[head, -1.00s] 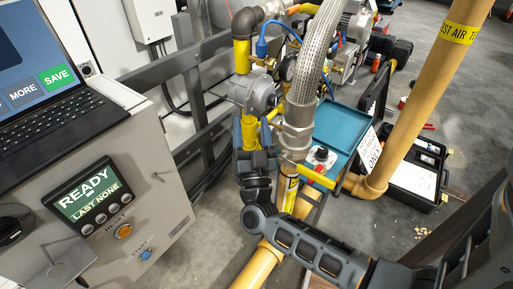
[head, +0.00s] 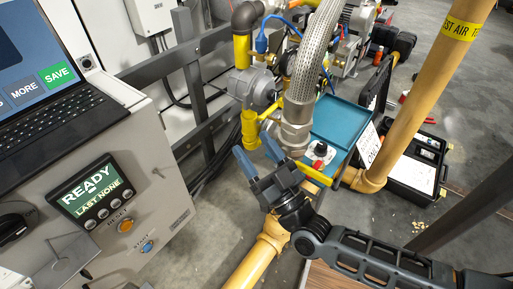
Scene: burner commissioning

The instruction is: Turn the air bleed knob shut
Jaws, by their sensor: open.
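My gripper (head: 256,148) is open and empty. Its two blue-grey fingers point up and to the left, in front of the yellow pipe fitting (head: 250,128) below the grey round regulator (head: 254,88). I cannot tell whether the fingers touch anything. The gripper and the braided hose's end fitting hide part of the pipework.
The braided metal hose (head: 309,65) comes down close to the gripper's right. A teal box (head: 343,120) stands behind it. A yellow pipe (head: 415,100) rises at right. The control panel (head: 120,200) reading READY stands at left. An open black case (head: 415,165) lies on the floor.

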